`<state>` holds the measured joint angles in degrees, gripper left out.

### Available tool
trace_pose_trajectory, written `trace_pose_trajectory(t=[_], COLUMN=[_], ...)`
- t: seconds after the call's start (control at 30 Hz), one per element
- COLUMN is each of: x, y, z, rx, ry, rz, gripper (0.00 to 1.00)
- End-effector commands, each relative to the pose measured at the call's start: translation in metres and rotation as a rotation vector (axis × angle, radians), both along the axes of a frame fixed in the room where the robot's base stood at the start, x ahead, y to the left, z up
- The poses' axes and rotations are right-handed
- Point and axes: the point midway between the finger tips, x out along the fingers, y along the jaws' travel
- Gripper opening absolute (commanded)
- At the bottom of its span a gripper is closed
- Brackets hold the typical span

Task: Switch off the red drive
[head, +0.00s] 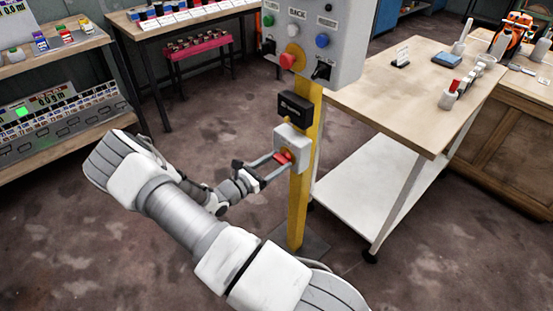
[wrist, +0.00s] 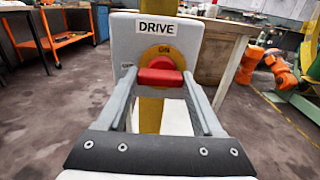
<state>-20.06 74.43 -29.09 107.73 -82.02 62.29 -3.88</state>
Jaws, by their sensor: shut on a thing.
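Above the switch are a black box (head: 295,107) and a grey control panel (head: 318,42) with buttons, including a red knob (head: 287,61). A wooden-topped table (head: 400,90) with a white lower shelf stands right of the post. Shelves (head: 60,50) stand at the left. The floor between is clear.

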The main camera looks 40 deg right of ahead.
Motion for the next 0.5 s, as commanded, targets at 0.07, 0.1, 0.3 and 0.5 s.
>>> trace_pose_trajectory(t=[0.07, 0.1, 0.3, 0.5], x=[0.0002, 0.0002, 0.0001, 0.0001], y=[0.0004, 0.0004, 0.0004, 0.0003], z=[0.0002, -0.0001, -0.0003, -0.0003], rx=[-0.001, -0.001, -0.001, -0.001], ry=[0.013, 0.015, 0.015, 0.014], rz=[0.000, 0.000, 0.000, 0.000], gripper=[0.12, 0.12, 0.12, 0.97])
